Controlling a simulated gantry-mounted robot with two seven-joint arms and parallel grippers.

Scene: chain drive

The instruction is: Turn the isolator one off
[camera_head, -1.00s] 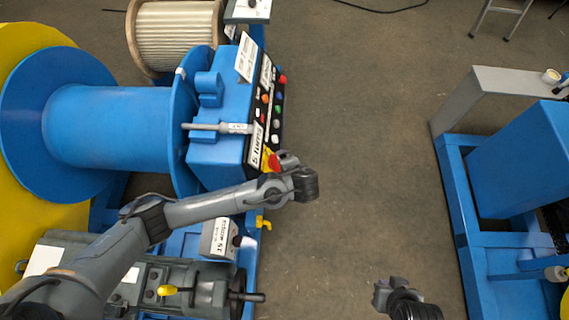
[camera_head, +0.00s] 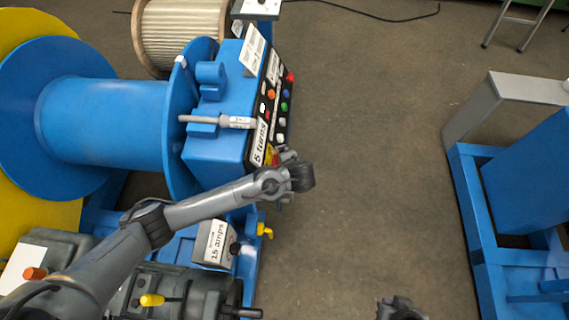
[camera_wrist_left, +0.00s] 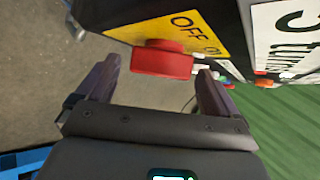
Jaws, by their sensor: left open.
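The isolator is a red knob (camera_wrist_left: 162,60) on a yellow plate (camera_wrist_left: 180,30) marked OFF and, partly legible, ON. In the left wrist view the knob is ahead of and between the fingers of my left gripper (camera_wrist_left: 155,85). The fingers are open, with a visible gap on each side of the knob. In the head view my left gripper (camera_head: 287,154) is at the lower end of the control panel and mostly hides the yellow plate (camera_head: 271,157). My right gripper (camera_head: 400,303) is only partly in view at the bottom edge, and its jaws cannot be made out.
The blue machine's panel (camera_head: 277,105) has several coloured buttons and a "5 turns" label (camera_head: 262,142). A box labelled "15 amps" (camera_head: 216,243) and a yellow handle (camera_head: 265,230) are below. Open floor (camera_head: 370,150) separates it from a blue frame (camera_head: 465,210).

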